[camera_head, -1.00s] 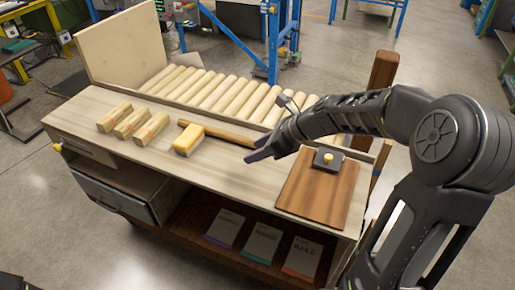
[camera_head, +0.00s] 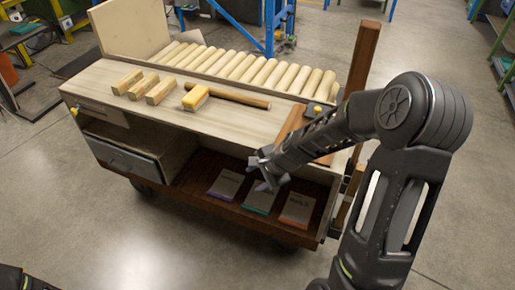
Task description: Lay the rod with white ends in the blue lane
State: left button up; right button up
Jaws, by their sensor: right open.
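My right gripper (camera_head: 266,173) is open and empty, in front of the bench's lower shelf and below the tabletop edge. A brown rod (camera_head: 238,97) lies on the tabletop, its left end by a yellow-topped block. I cannot make out white ends on it. Several pale rods (camera_head: 245,68) lie side by side in a rack along the back of the bench; none clearly shows white ends. I cannot make out a blue lane. My left gripper is not in view.
Wooden blocks (camera_head: 160,90) and the yellow-topped block (camera_head: 195,97) sit on the tabletop (camera_head: 230,118). Cards with purple, teal and orange edges lie on the lower shelf (camera_head: 190,180). A drawer (camera_head: 125,158) is at left, a brown post (camera_head: 364,58) at right.

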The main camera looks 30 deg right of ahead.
jog(key=s+a+f+n+g, duration=0.2)
jog(key=s+a+f+n, duration=0.5)
jog(key=a+f+n, duration=0.4)
jog(key=s+a+f+n+g+y, duration=0.1)
jog(key=s+a+f+n, duration=0.1)
jog(key=s+a+f, duration=0.2)
jog(key=s+a+f+n+g+y, duration=0.1)
jog(key=s+a+f+n+g, duration=0.1)
jog(key=s+a, duration=0.6)
notch_tip(320, 180, down, 3)
jog(key=s+n, duration=0.1)
jog(key=s, duration=0.2)
jog(key=shift+a+r, duration=0.2)
jog(key=shift+a, duration=0.1)
